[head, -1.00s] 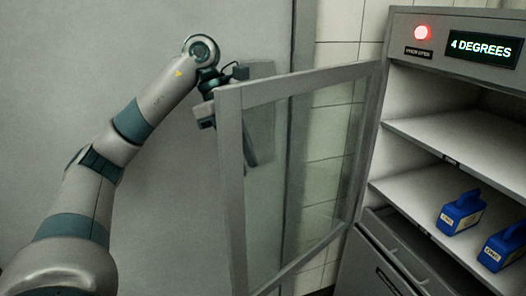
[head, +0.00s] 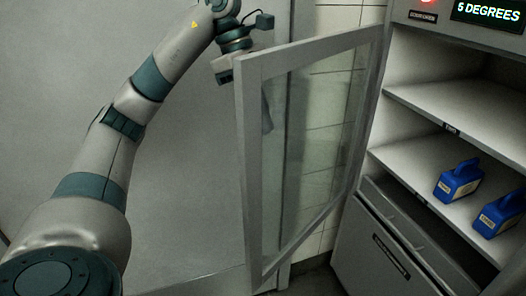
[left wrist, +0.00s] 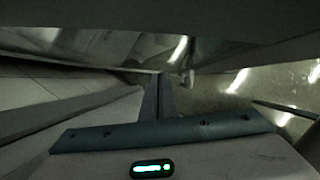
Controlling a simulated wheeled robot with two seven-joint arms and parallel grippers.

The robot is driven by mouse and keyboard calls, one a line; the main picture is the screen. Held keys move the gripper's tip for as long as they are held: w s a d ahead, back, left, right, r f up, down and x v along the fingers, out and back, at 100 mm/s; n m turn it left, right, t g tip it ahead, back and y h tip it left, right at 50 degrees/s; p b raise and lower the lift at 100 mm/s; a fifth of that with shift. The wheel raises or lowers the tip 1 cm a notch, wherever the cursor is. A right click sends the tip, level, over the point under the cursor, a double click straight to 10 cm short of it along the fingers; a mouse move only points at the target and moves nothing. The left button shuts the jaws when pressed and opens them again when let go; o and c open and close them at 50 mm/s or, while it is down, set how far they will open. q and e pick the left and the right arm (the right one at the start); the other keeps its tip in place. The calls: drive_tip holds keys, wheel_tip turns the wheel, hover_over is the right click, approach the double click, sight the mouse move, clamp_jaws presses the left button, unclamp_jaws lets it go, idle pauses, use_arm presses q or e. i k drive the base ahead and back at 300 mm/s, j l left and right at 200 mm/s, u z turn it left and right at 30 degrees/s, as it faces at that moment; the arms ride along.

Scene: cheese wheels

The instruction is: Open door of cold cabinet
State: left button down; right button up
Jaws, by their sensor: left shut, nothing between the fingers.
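The cold cabinet (head: 437,92) stands at the right in the head view, its upper compartment exposed. Its glass door (head: 246,170), with a grey frame, stands wide open, swung out to the left from the cabinet's left side. My left gripper (head: 267,112) is at the door's free edge, on the far side, partly hidden by the frame and seen through the glass. Whether it touches the door is unclear. In the left wrist view the closed fingers (left wrist: 157,96) show with nothing between them. My right gripper is not in view.
Two blue jugs (head: 460,182) (head: 499,215) stand on the cabinet's lower shelf. A closed grey drawer or panel (head: 375,250) lies below. The display (head: 487,12) reads 5 degrees. A plain grey wall (head: 60,80) is behind my left arm.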

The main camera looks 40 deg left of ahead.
sight(250, 70)
drive_tip(key=k+j, duration=0.1)
drive_tip(key=k, duration=0.4)
drive_tip(key=k+j, duration=0.1)
drive_tip(key=k, duration=0.35)
